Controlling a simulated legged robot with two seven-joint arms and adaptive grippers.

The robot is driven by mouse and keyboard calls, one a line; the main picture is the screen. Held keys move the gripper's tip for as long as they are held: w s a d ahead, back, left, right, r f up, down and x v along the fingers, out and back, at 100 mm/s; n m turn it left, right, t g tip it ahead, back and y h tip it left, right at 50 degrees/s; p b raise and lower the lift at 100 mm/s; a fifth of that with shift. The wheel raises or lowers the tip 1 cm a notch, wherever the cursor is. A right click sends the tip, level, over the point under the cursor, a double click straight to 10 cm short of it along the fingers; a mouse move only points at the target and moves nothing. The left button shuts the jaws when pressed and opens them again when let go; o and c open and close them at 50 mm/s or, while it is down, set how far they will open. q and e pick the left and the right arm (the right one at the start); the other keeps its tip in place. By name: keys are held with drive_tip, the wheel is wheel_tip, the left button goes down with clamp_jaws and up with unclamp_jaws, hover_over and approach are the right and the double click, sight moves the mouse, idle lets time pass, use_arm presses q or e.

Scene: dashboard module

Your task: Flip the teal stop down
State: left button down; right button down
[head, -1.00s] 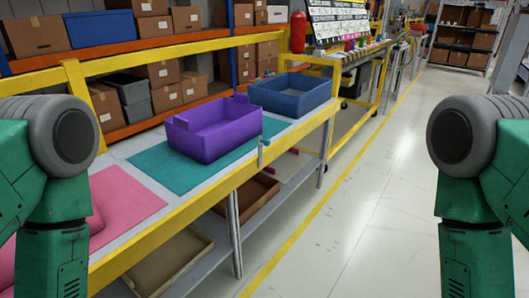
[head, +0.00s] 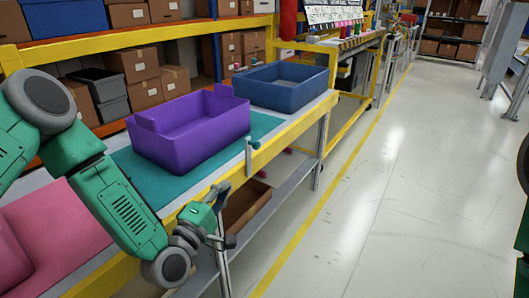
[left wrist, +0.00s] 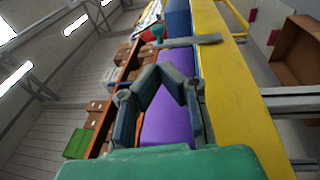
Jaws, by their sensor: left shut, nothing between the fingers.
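The teal stop (head: 253,144) is a small upright grey bar with a teal knob at its top, on the yellow front rail beside the purple bin. In the left wrist view the stop (left wrist: 191,42) lies across the picture beyond my fingers, its teal part at the left end. My left gripper (head: 222,195) is over the rail's front side, nearer to me than the stop and apart from it. In the left wrist view the left gripper (left wrist: 169,73) has its fingers shut and empty. My right gripper is out of view.
The purple bin (head: 190,145) stands on a teal mat (head: 150,182). A blue bin (head: 282,88) is behind it, and a pink mat (head: 60,225) is at the left. The yellow rail (head: 275,148) runs along the table front. The floor to the right is clear.

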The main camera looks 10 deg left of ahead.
sight(255, 148)
use_arm(q)
drive_tip(key=shift+d+r, duration=0.15)
drive_tip(key=shift+d, duration=0.05)
drive_tip(key=b+x, duration=0.1)
drive_tip(key=x, duration=0.6)
drive_tip(key=b+x, duration=0.2)
drive_tip(key=x, duration=0.5)
drive_tip(key=shift+a, duration=0.2)
